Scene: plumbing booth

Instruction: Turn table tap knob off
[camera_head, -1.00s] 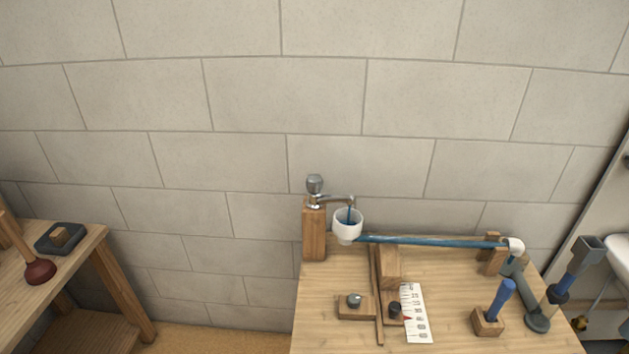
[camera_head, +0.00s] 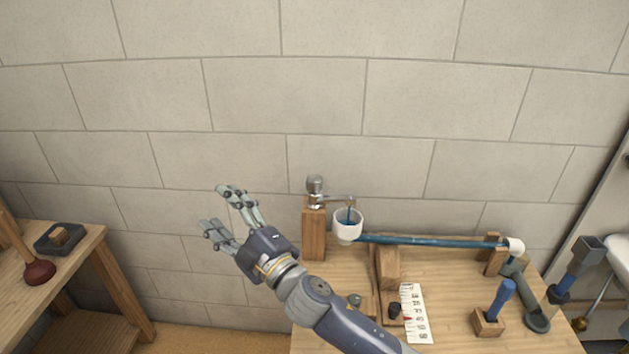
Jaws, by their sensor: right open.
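The tap (camera_head: 330,198) stands on a wooden post at the back left corner of the table, with its rounded metal knob (camera_head: 315,184) on top. Blue water runs from its spout into a white cup (camera_head: 348,227). My right gripper (camera_head: 222,212) is to the left of the tap, over the gap between the two tables. It is open and empty, with its fingers pointing up and left, apart from the knob. My left gripper is not in view.
A blue pipe (camera_head: 430,241) runs from the cup to a white elbow (camera_head: 515,247). A blue-handled tool (camera_head: 502,299) stands in a wooden block. A small knob (camera_head: 354,299) and a scale card (camera_head: 415,313) are on the table. A plunger (camera_head: 38,271) is at left.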

